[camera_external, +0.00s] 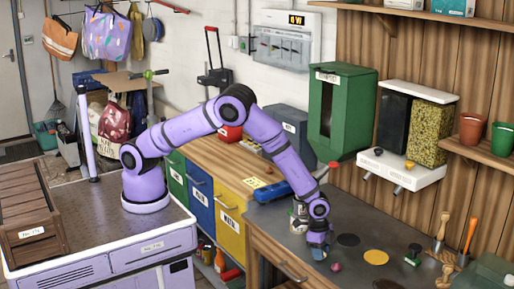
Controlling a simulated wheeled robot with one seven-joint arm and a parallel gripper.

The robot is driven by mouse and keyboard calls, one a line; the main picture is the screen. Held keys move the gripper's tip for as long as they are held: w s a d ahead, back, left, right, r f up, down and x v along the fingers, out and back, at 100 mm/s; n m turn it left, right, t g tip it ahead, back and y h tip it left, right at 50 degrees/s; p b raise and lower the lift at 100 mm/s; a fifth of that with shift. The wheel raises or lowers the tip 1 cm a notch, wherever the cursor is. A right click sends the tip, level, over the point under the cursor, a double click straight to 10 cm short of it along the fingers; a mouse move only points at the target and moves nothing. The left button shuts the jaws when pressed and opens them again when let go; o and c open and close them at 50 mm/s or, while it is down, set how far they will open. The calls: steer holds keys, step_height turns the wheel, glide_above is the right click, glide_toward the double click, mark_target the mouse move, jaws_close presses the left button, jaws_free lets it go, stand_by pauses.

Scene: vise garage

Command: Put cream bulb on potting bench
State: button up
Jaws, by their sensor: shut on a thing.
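The potting bench (348,220) is the grey-topped wooden bench at the right. My gripper (319,253) points down, low over the bench top near its front edge. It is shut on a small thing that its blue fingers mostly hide. I cannot make out that thing's colour for sure, and no cream bulb shows clearly elsewhere. Whether the held thing touches the bench top cannot be told. A small pinkish-red round thing (335,267) lies on the bench just right of my fingers.
Hand tools (467,240) with wooden and orange handles stand at the far right. A pale can-like thing (299,212) is close behind my wrist. A green dispenser (341,110) hangs at the back wall.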

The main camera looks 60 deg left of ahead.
steer(key=shift+f, duration=0.4)
steer(key=shift+f, duration=0.1)
steer(key=o, duration=0.9)
